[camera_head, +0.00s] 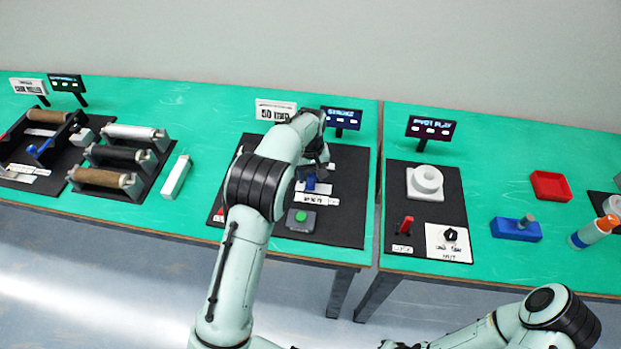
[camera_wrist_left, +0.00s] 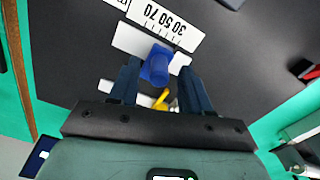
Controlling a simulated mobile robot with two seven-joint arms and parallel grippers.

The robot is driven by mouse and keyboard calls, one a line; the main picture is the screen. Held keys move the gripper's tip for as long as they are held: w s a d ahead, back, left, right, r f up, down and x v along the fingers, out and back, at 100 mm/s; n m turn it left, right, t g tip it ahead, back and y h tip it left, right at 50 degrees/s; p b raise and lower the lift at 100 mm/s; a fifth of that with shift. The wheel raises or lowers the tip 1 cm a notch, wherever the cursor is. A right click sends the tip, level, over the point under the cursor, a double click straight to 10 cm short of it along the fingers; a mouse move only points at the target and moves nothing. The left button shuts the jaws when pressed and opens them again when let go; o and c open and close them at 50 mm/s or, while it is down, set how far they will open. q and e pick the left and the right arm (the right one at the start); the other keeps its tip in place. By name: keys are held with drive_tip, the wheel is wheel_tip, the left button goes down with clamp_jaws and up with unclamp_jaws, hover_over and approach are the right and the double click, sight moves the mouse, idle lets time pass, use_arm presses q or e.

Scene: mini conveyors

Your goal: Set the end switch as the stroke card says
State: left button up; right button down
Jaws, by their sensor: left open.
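The stroke card (camera_head: 275,110) is a white sign reading 50 mm at the back of the black station board. The end switch is a blue block (camera_wrist_left: 157,64) on a white strip, beside a scale plate (camera_wrist_left: 168,22) marked 30, 50 and 70. It also shows in the head view (camera_head: 310,182). I cannot tell which mark it lines up with. My left gripper (camera_wrist_left: 158,80) is open, its two dark fingers on either side of the blue block; contact cannot be told. It also shows in the head view (camera_head: 318,165). My right gripper is out of sight.
A green button (camera_head: 301,216) on a grey box sits in front of the scale. A dark display (camera_head: 341,118) stands behind. A yellow part (camera_wrist_left: 161,100) shows between my fingers. A white block (camera_head: 175,176) lies to the left; a red tray (camera_head: 550,185) is on the right table.

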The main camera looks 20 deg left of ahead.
use_arm(q)
drive_tip(key=shift+w+f, duration=0.1)
drive_tip(key=shift+f, duration=0.9)
clamp_jaws()
